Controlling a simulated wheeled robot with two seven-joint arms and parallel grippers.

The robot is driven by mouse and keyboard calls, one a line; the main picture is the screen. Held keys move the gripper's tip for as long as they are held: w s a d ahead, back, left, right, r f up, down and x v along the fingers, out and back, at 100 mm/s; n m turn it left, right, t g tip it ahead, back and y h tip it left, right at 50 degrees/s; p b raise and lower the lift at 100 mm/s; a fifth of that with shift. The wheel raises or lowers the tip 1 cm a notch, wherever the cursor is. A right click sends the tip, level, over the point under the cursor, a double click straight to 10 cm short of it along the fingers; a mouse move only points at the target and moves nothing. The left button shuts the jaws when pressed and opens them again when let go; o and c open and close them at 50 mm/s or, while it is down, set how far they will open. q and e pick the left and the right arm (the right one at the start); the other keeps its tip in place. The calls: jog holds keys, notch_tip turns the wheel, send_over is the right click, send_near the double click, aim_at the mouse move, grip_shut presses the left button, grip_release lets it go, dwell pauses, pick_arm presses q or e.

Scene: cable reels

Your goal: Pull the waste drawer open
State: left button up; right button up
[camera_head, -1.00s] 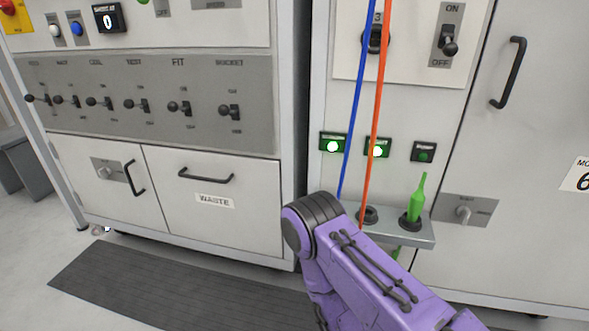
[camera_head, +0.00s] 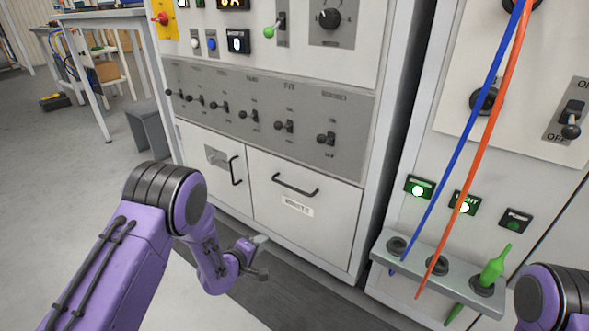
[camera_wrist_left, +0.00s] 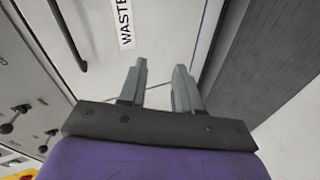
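The waste drawer (camera_head: 268,217) is the white front at the lower right of the left cabinet; it looks shut, flush with its frame. Its black bar handle (camera_head: 295,185) sits above the WASTE label (camera_head: 297,206). My left gripper (camera_head: 262,257) is below and left of the handle, apart from it. In the left wrist view, my left gripper's two fingers (camera_wrist_left: 160,66) are spread with nothing between them. That view also shows the drawer front (camera_wrist_left: 165,40), the label (camera_wrist_left: 124,24) and the handle (camera_wrist_left: 68,36) at upper left. My right gripper is out of view.
A cabinet door with a handle (camera_head: 234,170) is left of the drawer. A switch panel (camera_head: 225,112) is above. Blue (camera_head: 470,120) and orange (camera_head: 487,140) cables hang at a grey bracket (camera_head: 440,266) on the right. A dark mat (camera_head: 285,300) lies on the floor in front.

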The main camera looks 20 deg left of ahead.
aim_at(291, 187)
pick_arm(q)
jog(key=w+d+r+t+h+p, duration=0.1)
jog(key=w+r, duration=0.3)
jog(key=r, duration=0.2)
jog(key=w+d+r+t+h, duration=0.1)
jog(key=w+r+h, duration=0.1)
jog(key=w+r, duration=0.3)
jog(key=shift+n, duration=0.4)
jog(key=b+x, duration=0.1)
jog(key=x, duration=0.3)
jog(key=b+x, duration=0.2)
jog(key=x, duration=0.2)
jog(key=shift+w+r, duration=0.15)
jog(key=shift+w, duration=0.3)
grip_shut()
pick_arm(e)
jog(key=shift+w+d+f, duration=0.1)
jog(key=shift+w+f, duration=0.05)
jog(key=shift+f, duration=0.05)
